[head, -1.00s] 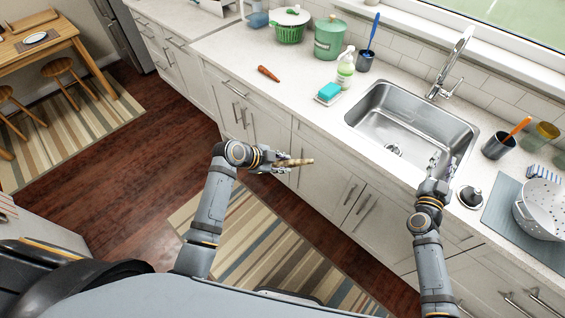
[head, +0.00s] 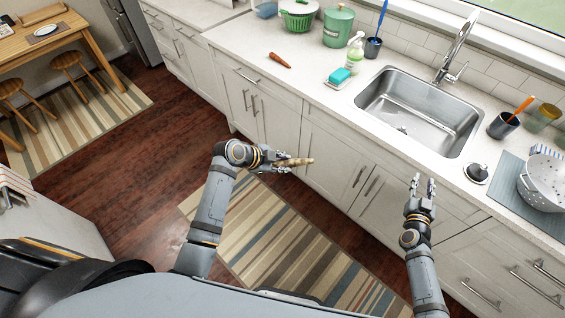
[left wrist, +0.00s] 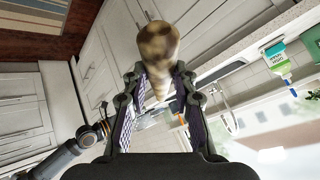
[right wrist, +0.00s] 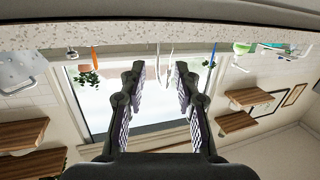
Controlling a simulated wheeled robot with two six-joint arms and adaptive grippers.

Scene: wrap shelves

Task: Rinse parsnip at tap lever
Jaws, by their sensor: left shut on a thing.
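The parsnip (head: 290,163) is pale tan with brown patches. My left gripper (head: 284,164) is shut on it and holds it in the air in front of the cabinets, left of the sink. In the left wrist view the parsnip (left wrist: 157,55) stands between the fingers, thick end toward the top of the picture. My right gripper (head: 423,186) is open and empty in front of the counter edge, below the sink. The right wrist view shows its fingers (right wrist: 160,85) apart with nothing between. The tap (head: 455,50) with its lever (head: 457,74) stands behind the steel sink (head: 398,108).
A cup with an orange-handled tool (head: 503,125) stands right of the sink.

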